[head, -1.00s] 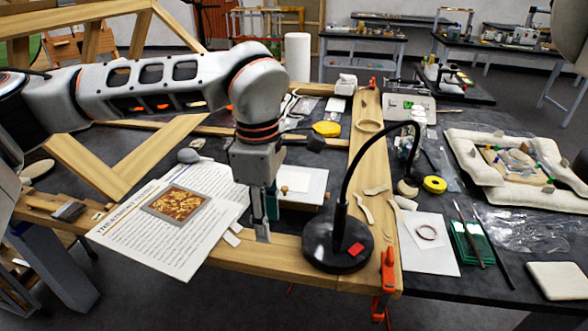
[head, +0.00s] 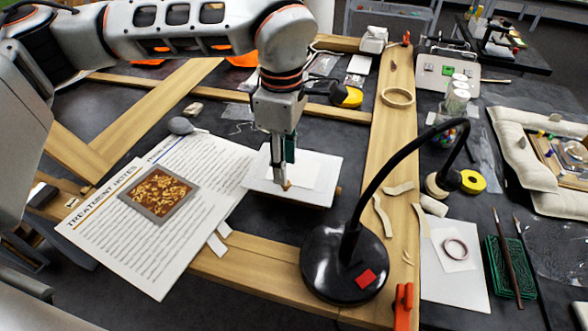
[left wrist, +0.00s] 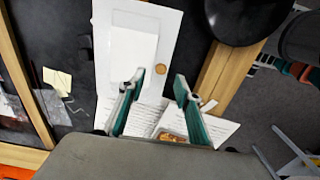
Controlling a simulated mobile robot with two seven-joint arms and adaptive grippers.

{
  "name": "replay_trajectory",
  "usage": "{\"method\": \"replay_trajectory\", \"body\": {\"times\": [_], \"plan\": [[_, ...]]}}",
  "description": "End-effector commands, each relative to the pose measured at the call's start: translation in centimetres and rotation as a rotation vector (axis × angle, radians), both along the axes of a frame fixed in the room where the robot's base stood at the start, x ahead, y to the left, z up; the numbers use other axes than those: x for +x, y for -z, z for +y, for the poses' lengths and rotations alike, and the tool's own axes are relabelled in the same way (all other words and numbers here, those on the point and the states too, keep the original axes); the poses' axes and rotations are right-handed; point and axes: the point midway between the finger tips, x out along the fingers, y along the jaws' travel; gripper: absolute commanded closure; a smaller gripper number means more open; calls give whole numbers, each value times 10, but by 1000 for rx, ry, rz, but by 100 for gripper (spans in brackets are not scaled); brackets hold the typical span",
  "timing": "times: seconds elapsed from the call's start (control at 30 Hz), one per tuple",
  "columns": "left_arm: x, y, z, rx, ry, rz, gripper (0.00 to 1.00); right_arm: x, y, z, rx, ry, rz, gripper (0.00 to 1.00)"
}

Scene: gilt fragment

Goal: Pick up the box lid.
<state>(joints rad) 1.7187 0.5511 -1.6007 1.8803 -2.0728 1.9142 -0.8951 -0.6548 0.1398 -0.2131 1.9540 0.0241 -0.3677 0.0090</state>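The box lid appears to be the flat white panel (head: 322,176) with a small round wooden knob, on the bench beyond the wooden rail. In the left wrist view the white lid (left wrist: 168,32) bears a paler rectangle, and its knob (left wrist: 160,69) shows near its edge. My left gripper (head: 283,182) points down over the lid close to the knob, partly hiding it. In the left wrist view my left gripper (left wrist: 160,77) is open, its two green-padded fingers apart with the knob in line with the gap. I cannot tell whether they touch the lid. My right gripper is out of view.
A black lamp base (head: 345,265) with a curved neck stands close to the right of the lid. Printed notes (head: 115,215) with a gilt fragment (head: 158,192) lie to the left. Wooden beams (head: 240,275) frame the bench; a yellow tape measure (head: 347,96) lies behind.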

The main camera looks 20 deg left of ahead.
Motion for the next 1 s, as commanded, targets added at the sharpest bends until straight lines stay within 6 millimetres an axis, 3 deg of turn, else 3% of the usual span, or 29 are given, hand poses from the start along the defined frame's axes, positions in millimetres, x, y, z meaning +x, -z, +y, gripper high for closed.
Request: {"method": "replay_trajectory", "body": {"times": [0.3,0.57,0.6,0.73,1.0], "plan": [[-4,42,-1,-1,0,4,67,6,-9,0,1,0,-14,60],[-3,45,-1,0,0,2,67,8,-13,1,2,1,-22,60],[-3,45,-1,0,0,2,69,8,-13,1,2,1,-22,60],[-3,45,-1,0,0,2,100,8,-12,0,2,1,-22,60],[-3,45,-1,0,0,2,100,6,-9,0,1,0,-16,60]]}}
